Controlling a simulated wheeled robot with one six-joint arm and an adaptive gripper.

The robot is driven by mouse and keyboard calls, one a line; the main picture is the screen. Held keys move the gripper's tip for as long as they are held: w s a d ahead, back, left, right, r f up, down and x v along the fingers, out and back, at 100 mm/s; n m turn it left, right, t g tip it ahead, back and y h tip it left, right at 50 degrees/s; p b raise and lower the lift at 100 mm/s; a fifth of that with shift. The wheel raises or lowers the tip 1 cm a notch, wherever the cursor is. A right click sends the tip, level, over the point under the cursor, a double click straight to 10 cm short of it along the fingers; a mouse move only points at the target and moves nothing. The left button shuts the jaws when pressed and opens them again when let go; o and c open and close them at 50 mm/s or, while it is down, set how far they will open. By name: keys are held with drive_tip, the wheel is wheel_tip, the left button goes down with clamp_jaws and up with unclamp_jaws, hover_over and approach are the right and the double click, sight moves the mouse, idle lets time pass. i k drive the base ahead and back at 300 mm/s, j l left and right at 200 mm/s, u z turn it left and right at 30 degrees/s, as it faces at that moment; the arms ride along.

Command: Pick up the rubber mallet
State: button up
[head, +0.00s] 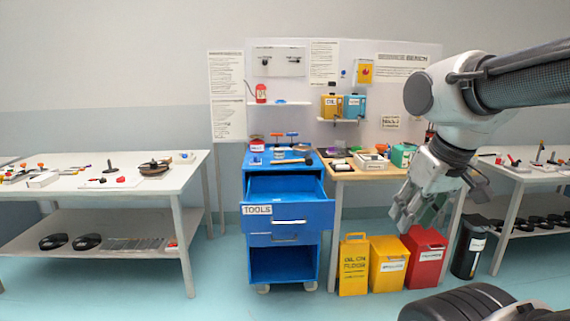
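What looks like the rubber mallet (290,161), with a pale handle and a dark head at its right end, lies on top of the blue tool cabinet (289,216). It is small in the head view, so its details are hard to make out. My gripper (416,218) hangs at the right, pointing down, in front of the wooden bench and the bins. It appears open and empty, well to the right of the mallet and apart from it.
The cabinet's top drawer (288,214) is pulled out. A wooden bench (342,173) with several items adjoins the cabinet. White tables (182,205) stand left and right. The floor in front is clear.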

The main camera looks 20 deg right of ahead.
sight(308, 159)
drive_tip(key=i+l+u, duration=0.15)
drive_tip(key=u, duration=0.3)
drive_tip(key=i+l+u, duration=0.1)
drive_tip(key=l+u, duration=0.35)
drive_tip(key=i+l+u, duration=0.2)
drive_tip(key=l, duration=0.45)
drive_tip(key=l+u, duration=0.2)
drive_tip(key=l, duration=0.45)
drive_tip(key=i+l+u, duration=0.15)
drive_tip(key=l, duration=2.9)
drive_tip(key=i+u, duration=0.05)
drive_tip(key=i, duration=0.05)
